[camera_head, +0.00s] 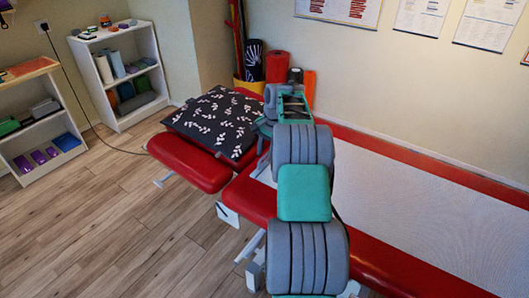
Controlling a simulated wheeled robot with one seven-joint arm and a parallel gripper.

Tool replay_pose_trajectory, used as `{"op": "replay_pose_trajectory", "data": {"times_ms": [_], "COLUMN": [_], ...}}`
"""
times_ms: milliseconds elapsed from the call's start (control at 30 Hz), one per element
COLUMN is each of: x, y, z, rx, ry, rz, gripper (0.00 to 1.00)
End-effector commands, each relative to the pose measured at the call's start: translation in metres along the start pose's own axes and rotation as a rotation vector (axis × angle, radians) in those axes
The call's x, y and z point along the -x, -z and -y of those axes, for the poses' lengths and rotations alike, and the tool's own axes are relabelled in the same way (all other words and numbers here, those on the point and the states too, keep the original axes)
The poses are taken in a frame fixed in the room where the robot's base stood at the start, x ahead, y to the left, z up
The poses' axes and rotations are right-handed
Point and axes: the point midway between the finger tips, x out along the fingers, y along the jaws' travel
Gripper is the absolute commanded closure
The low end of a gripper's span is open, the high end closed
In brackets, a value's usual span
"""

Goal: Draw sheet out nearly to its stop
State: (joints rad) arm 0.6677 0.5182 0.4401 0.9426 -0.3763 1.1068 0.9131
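A pale white sheet (430,210) lies flat along the red treatment table (385,265), with red showing along both long sides. It runs out of the picture at the right. Its left end reaches under my arm, where a small pale strip shows beside the arm. My grey and teal arm crosses the table and hides part of the sheet. My gripper (263,140) is at the far end of the arm, by the gap near the table's head section. Its fingertips are mostly hidden by my own arm, so I cannot tell whether it touches the sheet.
A black pillow with white leaves (213,121) lies on the red head section (188,163). Behind it stand rolled mats (277,66) in a yellow bin. White shelves (126,75) stand at the left wall. The wooden floor (120,220) at left is clear.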

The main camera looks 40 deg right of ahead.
Motion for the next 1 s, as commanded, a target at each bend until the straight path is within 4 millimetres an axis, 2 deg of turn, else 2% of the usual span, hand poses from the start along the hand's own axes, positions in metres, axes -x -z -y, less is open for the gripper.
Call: {"op": "replay_pose_trajectory", "data": {"times_ms": [267, 367, 600, 700, 1000], "x": [0.001, 0.011, 0.060, 0.073, 0.078], "y": [0.000, 0.000, 0.000, 0.000, -0.001], "z": [0.001, 0.001, 0.001, 0.001, 0.001], "rx": [0.001, 0.001, 0.001, 0.001, 0.001], "ry": [0.000, 0.002, 0.001, 0.000, 0.000], "rz": [-0.001, -0.002, -0.002, 0.000, 0.000], "gripper": [0.67, 0.67, 0.67, 0.67, 0.67]}}
